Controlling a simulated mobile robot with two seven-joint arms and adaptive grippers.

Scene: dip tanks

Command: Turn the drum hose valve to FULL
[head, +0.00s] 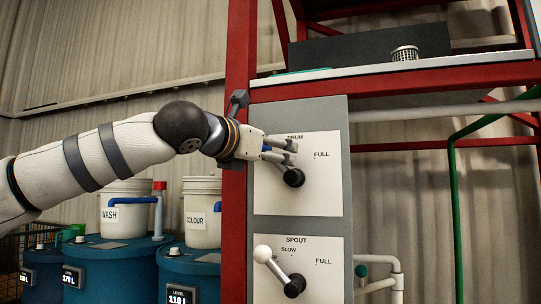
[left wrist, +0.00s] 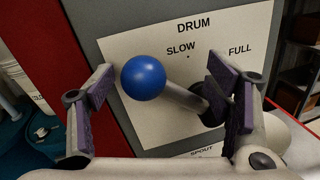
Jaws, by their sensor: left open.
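The drum valve has a lever with a blue ball knob (left wrist: 143,77) on a black hub (head: 294,177), on a white plate (head: 325,195) marked DRUM, SLOW and FULL. In the left wrist view the lever points up and left from the hub, left of SLOW and away from FULL. My left gripper (head: 284,151) is open at the plate and hides most of this lever in the head view. In the left wrist view the knob and lever show between its spread fingers (left wrist: 163,97), with clear gaps; neither finger visibly touches them. My right gripper is not in view.
Below is the SPOUT plate (head: 325,273) with a white-knobbed lever (head: 263,254). A red post (head: 237,60) stands left of the panel. Blue drums (head: 106,270) with white buckets (head: 125,215) stand at left. A shelf (head: 380,72) is above; a green pipe (head: 456,200) is at right.

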